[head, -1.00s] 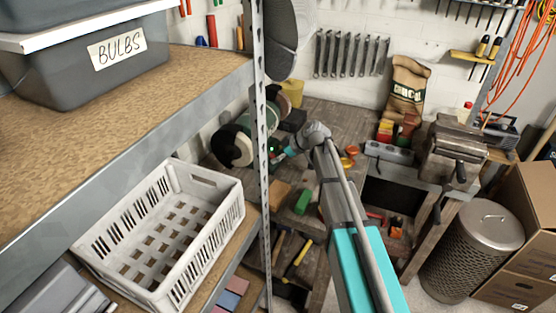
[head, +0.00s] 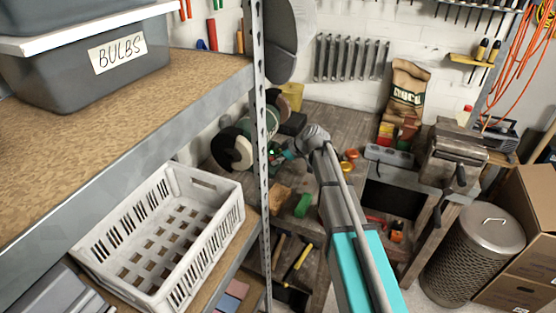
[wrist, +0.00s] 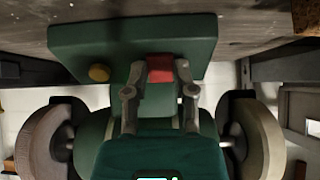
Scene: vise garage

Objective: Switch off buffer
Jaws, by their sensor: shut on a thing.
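The buffer is a green bench machine with a pale wheel on each side. In the head view its near wheel (head: 231,148) shows on the bench, with its body partly behind the shelf post. In the wrist view its green base (wrist: 75,45) fills the top, with the two wheels (wrist: 50,140) at the sides. A red switch (wrist: 160,68) sits on the base. My gripper (wrist: 160,80) has its two fingers on either side of the switch, closed on it. In the head view my gripper (head: 277,154) is small and partly hidden beside the post.
A metal shelf post (head: 262,140) stands close to my gripper's left. A white crate (head: 165,235) and a grey BULBS bin (head: 90,75) sit on the shelves. A vise (head: 455,150) stands at right.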

